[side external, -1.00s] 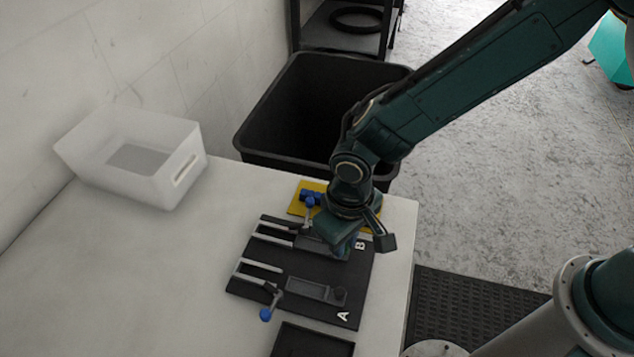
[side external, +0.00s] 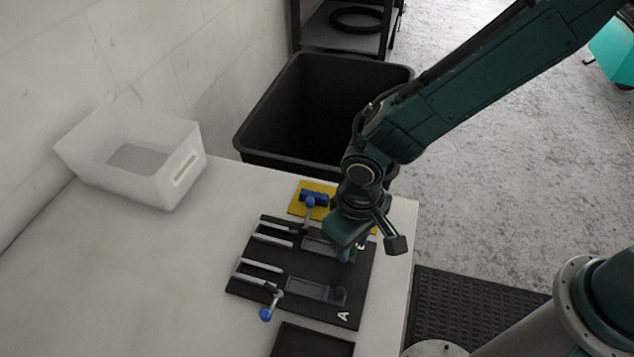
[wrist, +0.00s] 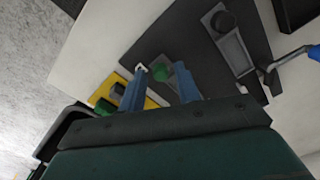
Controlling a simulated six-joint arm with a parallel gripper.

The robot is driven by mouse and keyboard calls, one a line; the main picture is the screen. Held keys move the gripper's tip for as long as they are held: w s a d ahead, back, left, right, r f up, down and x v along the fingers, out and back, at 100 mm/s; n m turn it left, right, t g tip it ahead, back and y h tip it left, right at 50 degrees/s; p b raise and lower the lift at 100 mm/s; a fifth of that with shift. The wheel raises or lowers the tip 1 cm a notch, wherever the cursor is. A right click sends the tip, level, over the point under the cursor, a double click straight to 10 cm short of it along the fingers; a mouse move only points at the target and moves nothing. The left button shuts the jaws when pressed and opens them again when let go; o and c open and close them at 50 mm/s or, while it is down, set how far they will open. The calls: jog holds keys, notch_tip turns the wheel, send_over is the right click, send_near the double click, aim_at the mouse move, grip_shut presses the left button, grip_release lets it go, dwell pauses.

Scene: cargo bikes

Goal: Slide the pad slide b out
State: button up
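A black plate (side external: 285,262) with two slides, marked A and B, lies at the table's right edge. Pad slide b (side external: 318,244) is the grey tray on the far side, in line with two pale rails; my gripper partly covers it. In the wrist view a green knob (wrist: 160,73) on this slide sits between my two blue fingers. My gripper (wrist: 161,80) is open, one finger each side of the knob; contact is unclear. From the side, my gripper (side external: 344,254) is low over the slide's right end. The B lever, with its blue knob (side external: 309,202), stands behind.
Slide A (side external: 313,290) and its lever's blue knob (side external: 265,315) are in front. A dark tray (side external: 312,343) is near the front. A black bin (side external: 262,165) stands behind the table, a white box (side external: 150,188) far left.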

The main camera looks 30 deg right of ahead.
jog(key=shift+r, duration=0.1)
jog(key=shift+r, duration=2.15)
jog(key=shift+r, duration=0.1)
jog(key=shift+r, duration=1.35)
jog(key=shift+r, duration=0.15)
